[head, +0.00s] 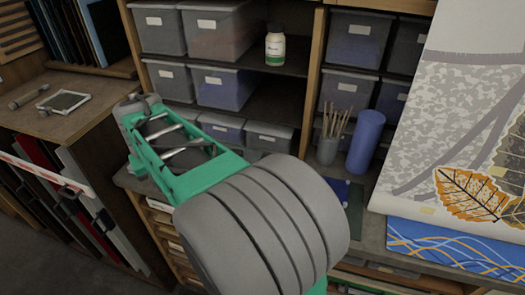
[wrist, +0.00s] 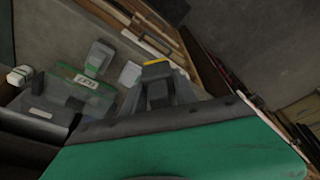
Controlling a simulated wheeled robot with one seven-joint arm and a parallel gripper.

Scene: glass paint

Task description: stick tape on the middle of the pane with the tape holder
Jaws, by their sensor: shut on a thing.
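In the wrist view my gripper (wrist: 158,92) is shut on a small dark thing with a yellow top edge, which I take for the tape holder (wrist: 156,69). Its details are blurred, and no tape can be made out. In the head view my green and grey arm fills the middle and hides what the gripper holds. A small flat plate with a pale frame, seemingly the pane (head: 64,102), lies on the wooden cabinet top at the left. My gripper is apart from it.
A grey-handled tool (head: 32,95) lies left of the pane. Shelves behind hold several lidded bins (head: 222,86) and a white bottle (head: 275,46). A cup of brushes (head: 327,150) and a blue roll (head: 366,142) stand right of my arm. Leaf artwork (head: 455,130) leans at the right.

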